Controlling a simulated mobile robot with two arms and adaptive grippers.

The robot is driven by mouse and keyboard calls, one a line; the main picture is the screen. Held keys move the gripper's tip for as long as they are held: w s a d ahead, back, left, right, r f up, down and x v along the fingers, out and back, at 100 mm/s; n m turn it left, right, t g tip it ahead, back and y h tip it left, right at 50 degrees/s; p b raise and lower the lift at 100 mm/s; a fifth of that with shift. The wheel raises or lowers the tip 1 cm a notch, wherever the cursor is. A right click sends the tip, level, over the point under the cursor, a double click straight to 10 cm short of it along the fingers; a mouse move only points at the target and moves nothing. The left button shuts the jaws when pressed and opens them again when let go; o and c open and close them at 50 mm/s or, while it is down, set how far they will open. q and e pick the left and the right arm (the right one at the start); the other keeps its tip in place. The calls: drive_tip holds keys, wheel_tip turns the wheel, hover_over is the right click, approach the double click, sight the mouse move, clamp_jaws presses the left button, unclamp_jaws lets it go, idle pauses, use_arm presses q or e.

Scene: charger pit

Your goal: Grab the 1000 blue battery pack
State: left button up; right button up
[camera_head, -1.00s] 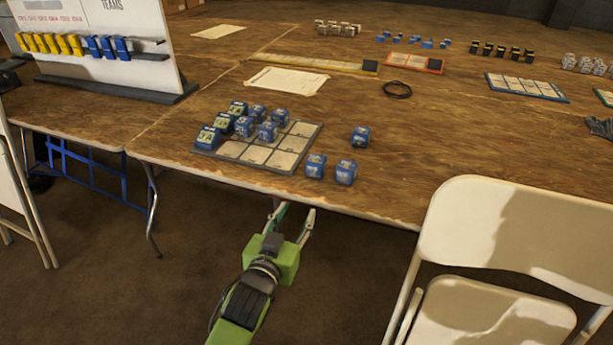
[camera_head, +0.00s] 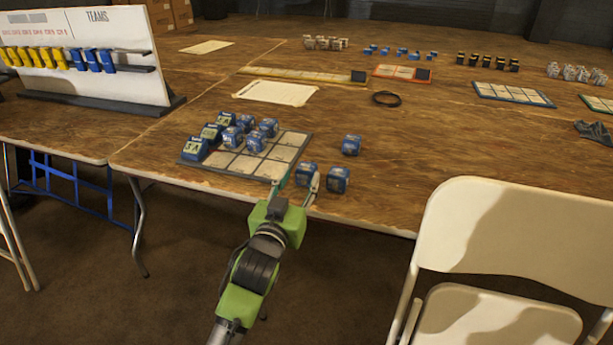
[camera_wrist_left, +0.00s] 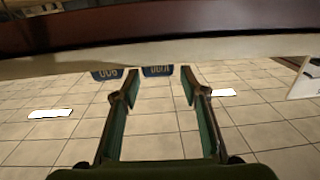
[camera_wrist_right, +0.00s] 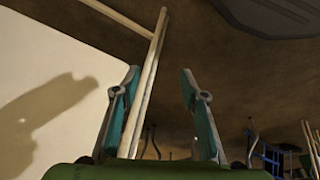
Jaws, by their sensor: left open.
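My left gripper (camera_head: 297,184) is open and empty at the table's front edge, its fingers reaching toward a blue battery pack (camera_head: 306,172) beside the charger tray. The left wrist view looks upside down. In it, the pack marked 1000 (camera_wrist_left: 158,71) shows past the table edge, between the open fingers (camera_wrist_left: 186,72) but farther off. The pack marked 900 (camera_wrist_left: 106,74) is beside it, outside the fingers; it seems to be the right-hand front pack (camera_head: 338,180) in the head view. My right gripper (camera_wrist_right: 160,72) is open and empty, seen only in its wrist view.
The grey tray (camera_head: 280,155) holds several blue packs and chargers. Another blue pack (camera_head: 351,145) stands behind the front pair. A pale folding chair (camera_head: 500,230) stands at the right. The table edge (camera_wrist_left: 230,47) crosses the left wrist view.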

sight(304, 173)
use_arm(q)
drive_tip(key=shift+b+x, duration=0.65)
drive_tip(key=shift+x, duration=2.05)
drive_tip(key=shift+d, duration=0.15)
use_arm(e)
drive_tip(key=v, duration=0.4)
drive_tip(key=shift+w+r, duration=0.2)
drive_tip(key=shift+r, duration=0.25)
use_arm(q)
drive_tip(key=c, duration=1.1)
